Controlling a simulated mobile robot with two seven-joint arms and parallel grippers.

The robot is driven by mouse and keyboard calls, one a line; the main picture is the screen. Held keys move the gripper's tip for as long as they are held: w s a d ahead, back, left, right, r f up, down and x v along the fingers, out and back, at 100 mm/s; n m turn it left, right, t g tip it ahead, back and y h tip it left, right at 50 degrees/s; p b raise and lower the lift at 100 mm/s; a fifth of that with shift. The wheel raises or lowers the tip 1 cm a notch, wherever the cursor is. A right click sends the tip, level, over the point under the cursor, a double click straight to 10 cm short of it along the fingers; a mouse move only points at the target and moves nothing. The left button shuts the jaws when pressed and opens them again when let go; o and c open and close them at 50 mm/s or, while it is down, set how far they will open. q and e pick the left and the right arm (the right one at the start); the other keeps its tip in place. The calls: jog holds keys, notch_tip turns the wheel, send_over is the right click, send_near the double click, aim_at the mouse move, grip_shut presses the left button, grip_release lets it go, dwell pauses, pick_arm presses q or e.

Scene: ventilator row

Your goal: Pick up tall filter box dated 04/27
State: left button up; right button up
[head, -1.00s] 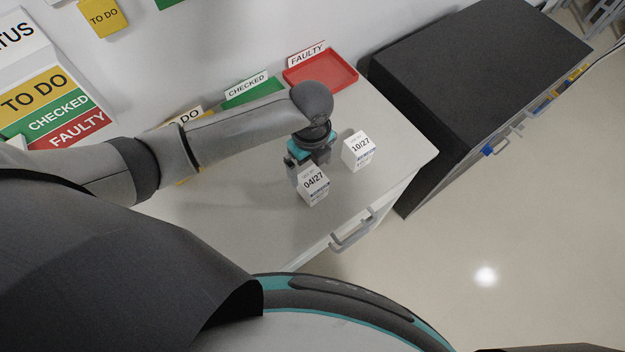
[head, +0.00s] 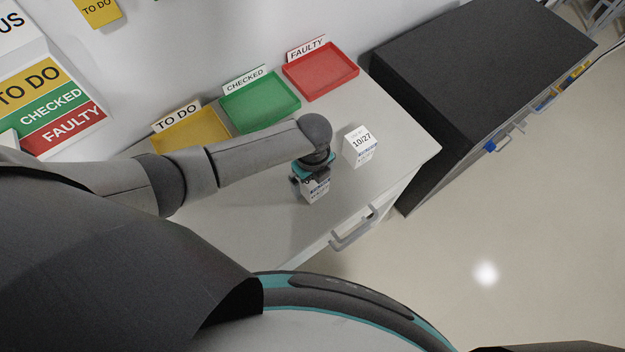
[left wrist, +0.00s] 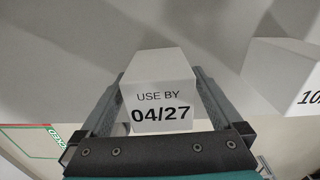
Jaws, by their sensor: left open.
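The white filter box dated 04/27 (head: 316,190) stands on the counter under my left gripper (head: 312,178), which hides its top in the head view. In the left wrist view the box (left wrist: 160,90) shows its "USE BY 04/27" face between the two fingers of my left gripper (left wrist: 165,92). The gripper is open, with one finger on each side of the box. Whether the fingers touch it I cannot tell. My right gripper is not in view.
A second white box dated 10/27 (head: 360,146) stands close to the right. Yellow TO DO (head: 192,132), green CHECKED (head: 260,102) and red FAULTY (head: 322,72) trays line the wall. A dark cabinet (head: 470,65) stands right of the counter (head: 245,222).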

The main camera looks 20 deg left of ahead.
pick_arm(q)
jog(key=c, duration=1.3)
jog(key=shift+r, duration=0.15)
